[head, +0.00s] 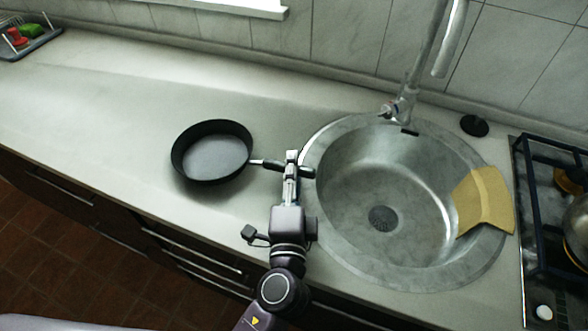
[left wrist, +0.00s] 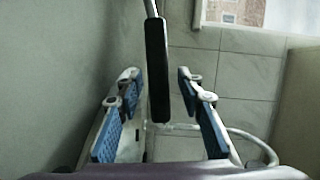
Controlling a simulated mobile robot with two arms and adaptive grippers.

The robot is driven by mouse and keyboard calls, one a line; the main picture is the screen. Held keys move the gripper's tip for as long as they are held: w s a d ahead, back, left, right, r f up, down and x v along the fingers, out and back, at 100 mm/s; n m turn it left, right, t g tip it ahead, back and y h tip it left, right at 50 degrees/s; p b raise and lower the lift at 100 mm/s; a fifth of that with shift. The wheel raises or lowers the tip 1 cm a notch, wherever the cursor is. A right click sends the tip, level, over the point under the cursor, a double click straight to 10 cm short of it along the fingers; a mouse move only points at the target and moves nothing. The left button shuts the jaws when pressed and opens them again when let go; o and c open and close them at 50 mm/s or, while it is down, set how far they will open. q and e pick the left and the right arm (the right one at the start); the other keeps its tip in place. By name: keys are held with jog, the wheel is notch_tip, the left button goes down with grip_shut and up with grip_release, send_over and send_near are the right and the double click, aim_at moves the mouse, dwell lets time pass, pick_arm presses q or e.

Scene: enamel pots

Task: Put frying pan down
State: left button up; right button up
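A black frying pan (head: 212,152) appears to rest upright on the counter, left of the sink. Its handle points right toward the sink rim, and its black grip also shows in the left wrist view (left wrist: 157,70). My left gripper (head: 292,163) is at the end of the handle. In the left wrist view, the blue-padded fingers of my left gripper (left wrist: 160,88) stand apart, with the handle between them and a visible gap on both sides. The gripper partly covers the handle in the head view. My right gripper is not in view.
A round steel sink (head: 345,245) with a faucet (head: 430,60) lies right of the gripper. A yellow cloth (head: 485,203) hangs over its right rim. A stove (head: 545,230) is at the far right, a dish tray (head: 32,45) at the far left. The counter (head: 100,120) left of the pan is clear.

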pick_arm(q)
jog(key=shift+s, duration=0.25)
jog(key=s+b, duration=0.2)
jog(key=s, duration=0.4)
jog(key=shift+s+r, duration=0.1)
jog(key=shift+s, duration=0.05)
jog(key=shift+s+a+r, duration=0.1)
jog(key=shift+s+r, duration=0.05)
jog(key=shift+s, duration=0.2)
